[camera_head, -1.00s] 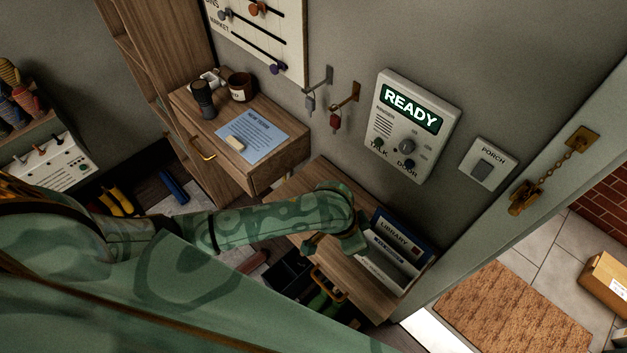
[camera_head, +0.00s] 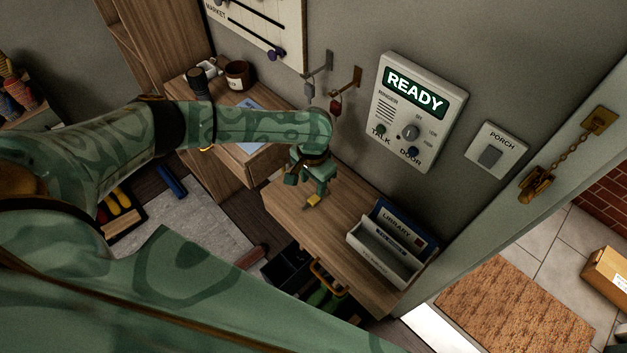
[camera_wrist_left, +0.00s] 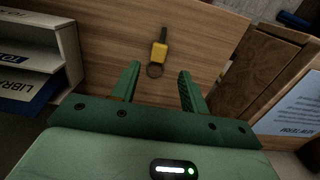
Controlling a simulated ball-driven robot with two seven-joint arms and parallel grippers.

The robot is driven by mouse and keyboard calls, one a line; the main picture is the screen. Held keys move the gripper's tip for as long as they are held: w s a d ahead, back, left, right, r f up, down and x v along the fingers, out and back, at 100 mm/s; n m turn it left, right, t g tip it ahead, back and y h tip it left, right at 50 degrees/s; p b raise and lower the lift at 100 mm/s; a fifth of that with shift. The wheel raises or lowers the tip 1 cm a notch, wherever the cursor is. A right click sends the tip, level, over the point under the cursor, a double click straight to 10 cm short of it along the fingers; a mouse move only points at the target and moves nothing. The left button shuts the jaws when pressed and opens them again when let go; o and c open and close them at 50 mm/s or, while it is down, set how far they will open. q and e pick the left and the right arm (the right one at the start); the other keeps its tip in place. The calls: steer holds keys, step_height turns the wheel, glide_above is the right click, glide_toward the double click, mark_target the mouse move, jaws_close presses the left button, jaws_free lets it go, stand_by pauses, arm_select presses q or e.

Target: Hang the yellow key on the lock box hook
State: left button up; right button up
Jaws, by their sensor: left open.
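The yellow key (camera_head: 313,201) lies on the wooden shelf below the wall hooks. In the left wrist view the yellow key (camera_wrist_left: 159,50) has a dark tip pointing away from me and a ring at the near end. My left gripper (camera_head: 314,189) is above the key, open and empty. In the left wrist view its fingers (camera_wrist_left: 157,82) are apart, with the key's ring just beyond the gap. A grey hook (camera_head: 322,64) with a grey key and a brown hook (camera_head: 350,82) with a red key are on the wall. No lock box label is readable. My right gripper is not in view.
A letter rack (camera_head: 372,259) stands on the shelf's right end. The READY panel (camera_head: 420,110) and the porch switch (camera_head: 491,150) are on the wall. A drawer cabinet (camera_head: 250,170) stands left of the shelf. The shelf's middle is largely clear.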

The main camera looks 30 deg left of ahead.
mark_target(313, 199)
arm_select(q)
step_height(313, 199, down, 4)
steer(key=b, duration=0.4)
steer(key=shift+r, duration=0.1)
steer(key=shift+f, duration=0.35)
steer(key=shift+d+f, duration=0.1)
steer(key=shift+f, duration=1.2)
jaws_close()
step_height(313, 199, up, 8)
steer(key=p, duration=0.8)
steer(key=shift+p, duration=0.4)
